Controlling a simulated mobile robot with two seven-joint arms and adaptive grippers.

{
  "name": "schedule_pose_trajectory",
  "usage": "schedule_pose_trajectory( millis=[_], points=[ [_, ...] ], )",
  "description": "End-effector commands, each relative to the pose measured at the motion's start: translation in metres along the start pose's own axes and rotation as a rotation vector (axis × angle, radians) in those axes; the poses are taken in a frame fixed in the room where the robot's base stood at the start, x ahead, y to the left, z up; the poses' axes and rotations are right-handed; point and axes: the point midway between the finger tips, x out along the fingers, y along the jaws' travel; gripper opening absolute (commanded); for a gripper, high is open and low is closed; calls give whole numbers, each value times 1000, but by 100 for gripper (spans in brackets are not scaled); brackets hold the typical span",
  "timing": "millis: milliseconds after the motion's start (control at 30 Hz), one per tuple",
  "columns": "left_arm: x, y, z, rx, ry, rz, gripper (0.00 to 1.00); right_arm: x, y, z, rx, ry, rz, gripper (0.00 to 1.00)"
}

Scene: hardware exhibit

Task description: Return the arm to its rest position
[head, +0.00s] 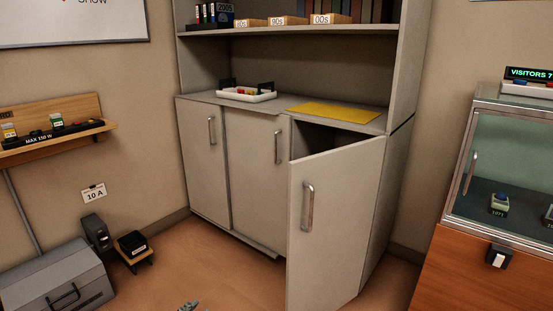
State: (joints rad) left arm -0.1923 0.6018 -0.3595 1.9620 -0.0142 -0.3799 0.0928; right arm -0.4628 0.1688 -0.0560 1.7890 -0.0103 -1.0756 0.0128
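A small grey tip, which looks like part of my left gripper (188,306), shows at the bottom edge of the head view, left of the middle. It is low in front of the floor, apart from the cabinet. Only a sliver shows, so I cannot tell whether it is open or shut or holds anything. My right gripper and arm are out of view.
The grey cabinet's right door (335,225) stands open towards me. Its other doors (255,180) are closed. A white tray (238,97) and a yellow mat (333,112) lie on its top. A grey toolbox (55,280) stands left, a display case (500,215) right. Floor between is clear.

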Motion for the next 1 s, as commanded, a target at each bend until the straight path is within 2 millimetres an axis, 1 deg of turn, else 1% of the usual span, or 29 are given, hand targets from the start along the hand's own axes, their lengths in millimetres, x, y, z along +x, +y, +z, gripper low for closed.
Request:
schedule_pose_trajectory(
  millis=[33,67,100,167,200,267,300,367,400,500,567,600,667,800,900,967,1000],
  points=[
    [-2,-4,21,-1,-57,-11,18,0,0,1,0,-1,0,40],
    [-4,-7,32,-1,-88,-18,18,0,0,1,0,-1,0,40],
    [-8,-11,50,-2,-139,-29,18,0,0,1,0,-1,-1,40],
    [-14,-18,77,-3,-218,-45,18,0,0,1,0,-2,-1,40],
    [-20,-23,98,-5,-277,-56,18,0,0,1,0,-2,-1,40],
    [-32,-30,131,-6,-374,-74,18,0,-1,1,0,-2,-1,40],
    [-43,-36,155,-7,-445,-86,18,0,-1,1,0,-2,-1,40],
    [-61,-43,188,-10,-549,-103,18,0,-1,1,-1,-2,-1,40],
    [-74,-47,209,-13,-616,-114,18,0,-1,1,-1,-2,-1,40],
    [-104,-56,250,-19,-755,-134,18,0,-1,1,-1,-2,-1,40],
    [-122,-60,270,-22,-829,-143,18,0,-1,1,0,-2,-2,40],
    [-133,-62,283,-24,-876,-148,18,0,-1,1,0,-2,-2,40],
    [-151,-65,300,-28,-943,-156,18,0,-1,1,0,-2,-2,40],
    [-194,-70,335,-39,-1093,-172,18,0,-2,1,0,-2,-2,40],
    [-180,-24,330,-135,-1072,-138,18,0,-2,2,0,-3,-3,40],
    [-174,-1,327,-187,-1063,-122,18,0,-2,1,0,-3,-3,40],
    [-170,16,325,-222,-1057,-110,18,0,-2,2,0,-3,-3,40]
  ],
)
